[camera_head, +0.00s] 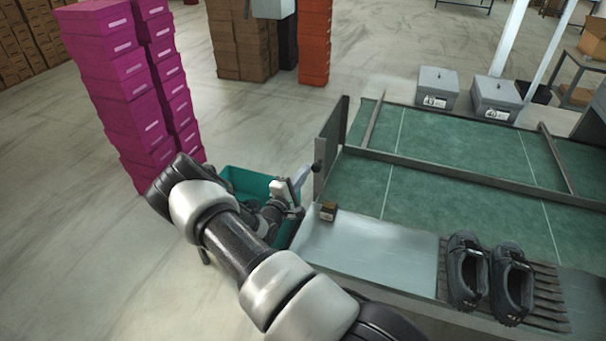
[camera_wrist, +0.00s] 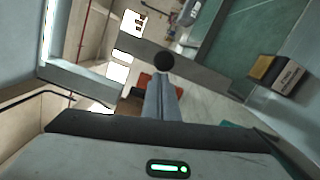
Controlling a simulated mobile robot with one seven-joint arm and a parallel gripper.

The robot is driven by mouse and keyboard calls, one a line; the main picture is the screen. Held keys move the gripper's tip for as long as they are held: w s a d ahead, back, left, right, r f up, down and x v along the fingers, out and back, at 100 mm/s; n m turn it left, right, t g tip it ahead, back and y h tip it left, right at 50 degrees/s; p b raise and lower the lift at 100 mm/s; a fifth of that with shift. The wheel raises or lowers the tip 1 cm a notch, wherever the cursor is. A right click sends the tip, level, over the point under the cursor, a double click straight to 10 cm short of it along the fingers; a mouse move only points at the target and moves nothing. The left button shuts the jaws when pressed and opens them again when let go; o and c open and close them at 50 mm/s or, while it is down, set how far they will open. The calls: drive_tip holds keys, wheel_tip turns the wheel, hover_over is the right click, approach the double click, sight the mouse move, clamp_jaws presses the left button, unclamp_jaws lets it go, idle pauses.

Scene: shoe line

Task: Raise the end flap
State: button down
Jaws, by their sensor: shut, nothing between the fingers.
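The end flap (camera_head: 331,142) is a grey panel at the left end of the green-topped table. In the head view it looks roughly upright, its face rising above the tabletop edge. A black round knob (camera_head: 317,167) sits at its near side. My gripper (camera_head: 297,181) is shut and empty just left of the knob, at about its height. In the wrist view the closed fingers (camera_wrist: 158,90) point at the knob (camera_wrist: 164,62), with the flap's grey bar (camera_wrist: 205,72) behind it. I cannot tell whether the fingertips touch the knob.
A small brown-and-black box (camera_head: 328,211) sits at the near table corner. Dark shoes (camera_head: 466,275) stand on a slatted rack to the right. A teal bin (camera_head: 243,181) is on the floor beneath my gripper.

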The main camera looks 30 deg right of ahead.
drive_tip(key=shift+s+d, duration=0.2)
idle(0.4)
